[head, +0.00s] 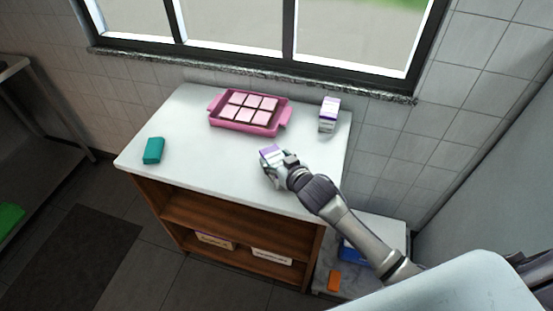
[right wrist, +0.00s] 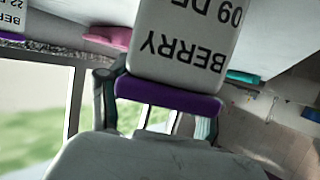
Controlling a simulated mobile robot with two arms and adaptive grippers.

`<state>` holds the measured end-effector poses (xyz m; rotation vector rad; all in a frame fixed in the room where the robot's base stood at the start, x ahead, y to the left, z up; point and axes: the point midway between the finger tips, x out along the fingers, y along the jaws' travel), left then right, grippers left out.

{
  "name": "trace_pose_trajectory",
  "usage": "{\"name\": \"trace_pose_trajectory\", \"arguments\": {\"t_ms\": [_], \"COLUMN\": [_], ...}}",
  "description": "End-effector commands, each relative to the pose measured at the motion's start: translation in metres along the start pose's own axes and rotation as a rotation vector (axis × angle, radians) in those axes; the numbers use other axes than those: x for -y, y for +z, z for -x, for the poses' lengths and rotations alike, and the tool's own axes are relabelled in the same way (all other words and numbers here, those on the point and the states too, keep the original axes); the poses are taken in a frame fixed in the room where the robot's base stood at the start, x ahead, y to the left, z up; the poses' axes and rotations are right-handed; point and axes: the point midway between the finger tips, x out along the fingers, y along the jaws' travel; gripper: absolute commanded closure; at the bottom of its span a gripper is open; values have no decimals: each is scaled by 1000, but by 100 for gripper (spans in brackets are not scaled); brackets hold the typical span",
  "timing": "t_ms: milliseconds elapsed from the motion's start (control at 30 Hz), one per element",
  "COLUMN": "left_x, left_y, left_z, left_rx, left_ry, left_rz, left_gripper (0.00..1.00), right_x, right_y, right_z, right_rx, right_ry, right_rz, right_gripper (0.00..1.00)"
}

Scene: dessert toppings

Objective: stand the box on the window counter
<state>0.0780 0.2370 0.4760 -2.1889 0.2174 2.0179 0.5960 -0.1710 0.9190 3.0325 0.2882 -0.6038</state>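A white box with a purple band (head: 269,152) is at my right gripper (head: 279,164), over the front right part of the white window counter (head: 200,150). In the right wrist view, the box (right wrist: 185,45) shows the word BERRY upside down, and its purple end (right wrist: 167,96) is between the fingers. My right gripper is shut on this box. The box looks roughly upright; whether its base touches the counter I cannot tell. A similar white and purple box (head: 329,115) stands on the counter at the back right. My left gripper is not in view.
A pink tray (head: 240,126) with several pink squares lies at the counter's back. A teal block (head: 153,150) lies near the left edge. Shelves below hold labelled containers (head: 271,256). A low surface at right bears an orange block (head: 334,281). The counter's front middle is clear.

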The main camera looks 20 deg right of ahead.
Motion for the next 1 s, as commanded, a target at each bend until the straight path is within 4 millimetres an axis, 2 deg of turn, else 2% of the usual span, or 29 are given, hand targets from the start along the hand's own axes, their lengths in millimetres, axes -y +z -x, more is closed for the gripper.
{"name": "trace_pose_trajectory", "arguments": {"t_ms": [33,100,133,467,567,667,1000], "left_x": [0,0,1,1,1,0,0], "left_y": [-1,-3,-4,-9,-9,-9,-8], "left_z": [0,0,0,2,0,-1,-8], "left_rx": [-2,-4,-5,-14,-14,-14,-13], "left_ry": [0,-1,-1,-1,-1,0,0], "left_rz": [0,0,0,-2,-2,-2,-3], "left_gripper": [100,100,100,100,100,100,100], "right_x": [0,0,0,0,0,0,0], "right_y": [0,0,0,-3,-1,0,-1], "right_z": [0,0,0,1,8,22,90], "right_rx": [1,1,1,0,2,2,1], "right_ry": [0,0,0,0,0,-1,-2], "right_rz": [0,0,0,0,-1,0,0], "right_gripper": [26,15,13,13,13,13,13]}}
